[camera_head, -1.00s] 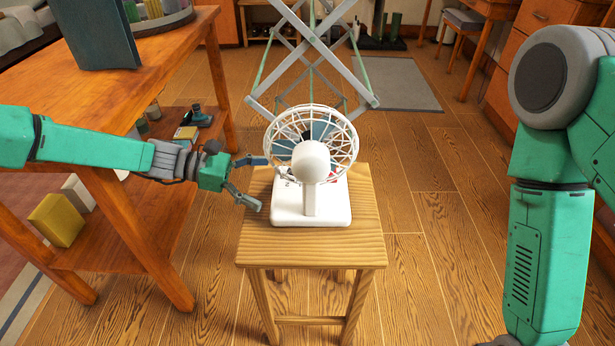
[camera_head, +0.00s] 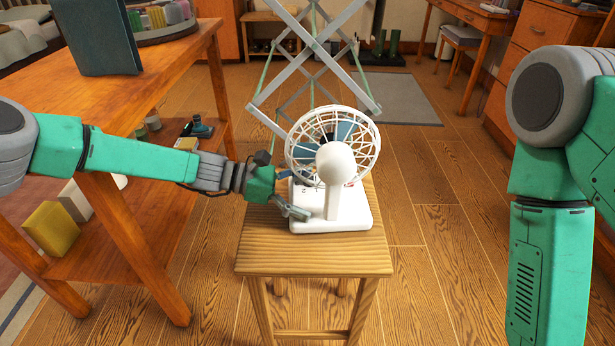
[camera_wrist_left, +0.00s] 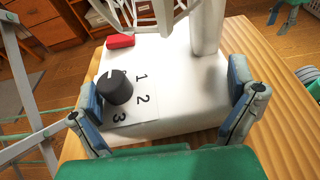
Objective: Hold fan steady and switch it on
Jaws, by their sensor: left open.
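The white fan (camera_head: 337,165) stands upright on a small wooden stool (camera_head: 315,257), its back toward the head camera. My left gripper (camera_head: 292,192) is at the left side of the fan's base. In the left wrist view, the fan's base (camera_wrist_left: 180,80) lies between the two open fingers (camera_wrist_left: 168,108). A dark knob (camera_wrist_left: 115,88) with the numbers 1, 2 and 3 sits near the left finger. A red switch (camera_wrist_left: 120,41) is farther back on the base. Whether the fingers touch the base I cannot tell.
A wooden table (camera_head: 185,75) with a lower shelf stands on the left. A folding drying rack (camera_head: 315,55) is right behind the fan. A grey mat (camera_head: 395,98) lies on the floor behind. The floor right of the stool is clear.

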